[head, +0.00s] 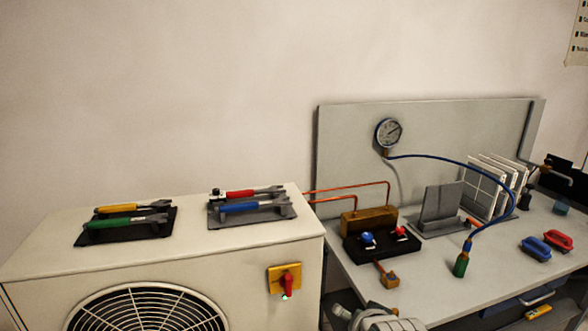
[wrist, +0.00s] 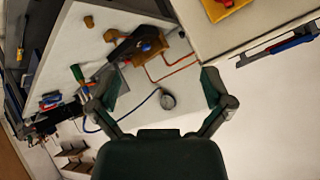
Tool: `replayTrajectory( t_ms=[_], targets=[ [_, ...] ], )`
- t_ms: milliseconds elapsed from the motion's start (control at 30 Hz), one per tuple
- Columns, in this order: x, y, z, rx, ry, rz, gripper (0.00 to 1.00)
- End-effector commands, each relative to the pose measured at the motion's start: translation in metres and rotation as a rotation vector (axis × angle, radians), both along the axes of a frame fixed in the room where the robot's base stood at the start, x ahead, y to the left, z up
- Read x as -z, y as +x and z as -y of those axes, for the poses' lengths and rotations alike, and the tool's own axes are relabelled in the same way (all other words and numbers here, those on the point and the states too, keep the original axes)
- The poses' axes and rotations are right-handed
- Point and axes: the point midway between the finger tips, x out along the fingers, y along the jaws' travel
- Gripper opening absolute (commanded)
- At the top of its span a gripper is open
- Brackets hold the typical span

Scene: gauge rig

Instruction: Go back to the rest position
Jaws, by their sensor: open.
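My gripper (wrist: 158,92) is open in the wrist view, with its two dark fingers spread wide and nothing held between them. The wrist picture is turned nearly upside down. The round gauge (wrist: 167,100) and its blue hose (wrist: 112,124) appear between the fingers, beyond them and apart from them. The brass manifold block (wrist: 146,54) with its blue knob shows farther up. In the head view the gauge (head: 389,133) hangs on a grey back panel (head: 345,145), and I cannot make out my gripper's fingers there.
A white fan unit (head: 160,255) stands left, with wrenches on two dark holders (head: 252,207) and a red-yellow switch (head: 286,279) on its front. The bench (head: 440,290) at right carries the manifold (head: 368,221), a green-ended hose (head: 461,265), a plate rack (head: 490,185) and blue and red items (head: 547,244).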

Motion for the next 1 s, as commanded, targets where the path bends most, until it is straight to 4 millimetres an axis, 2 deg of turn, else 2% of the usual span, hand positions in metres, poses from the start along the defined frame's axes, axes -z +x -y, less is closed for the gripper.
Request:
replayTrajectory(
  t_ms=[33, 300, 400, 500, 633, 1000],
  targets=[
    [-0.01, -0.013, 0.006, -0.023, -0.045, -0.025, 1.0],
    [-0.036, -0.096, 0.029, -0.204, -0.272, -0.228, 1.0],
    [-0.042, -0.125, 0.034, -0.269, -0.328, -0.292, 1.0],
    [-0.045, -0.144, 0.037, -0.316, -0.36, -0.335, 1.0],
    [-0.045, -0.153, 0.038, -0.34, -0.374, -0.359, 1.0],
    [-0.045, -0.153, 0.038, -0.34, -0.374, -0.359, 1.0]
  ],
)
